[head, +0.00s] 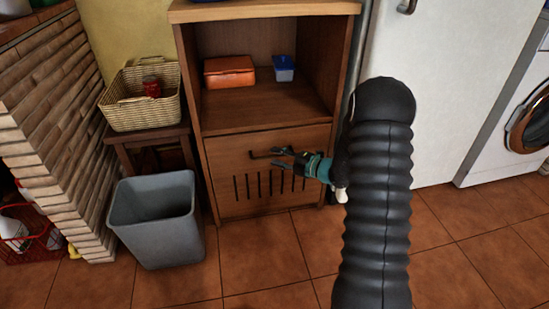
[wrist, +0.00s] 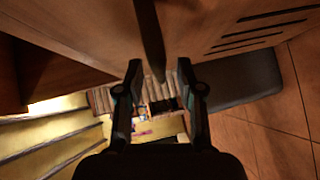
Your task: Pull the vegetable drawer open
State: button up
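The vegetable drawer (head: 225,193) is the slotted wooden front at the bottom of the cabinet. It looks flush with the cabinet; its slotted front also shows at the top of the wrist view (wrist: 205,22). Its dark bar handle (head: 257,155) runs across the upper part of the front. My gripper (head: 277,157) is at the handle's right part, with its fingers spread. In the wrist view the handle (wrist: 150,40) comes down from the top into the gap between my two open fingertips (wrist: 160,72). Neither finger visibly closes on it; contact cannot be told.
A grey bin (head: 155,222) stands on the floor left of the drawer. A wicker basket (head: 130,112) sits on a small stool beside the cabinet. An orange box (head: 229,72) and a blue box (head: 284,67) lie on the open shelf. Tiled floor before the drawer is clear.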

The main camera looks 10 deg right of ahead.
jog(key=shift+x, duration=0.8)
jog(key=shift+c, duration=0.2)
grip_shut()
jog(key=shift+s, duration=0.1)
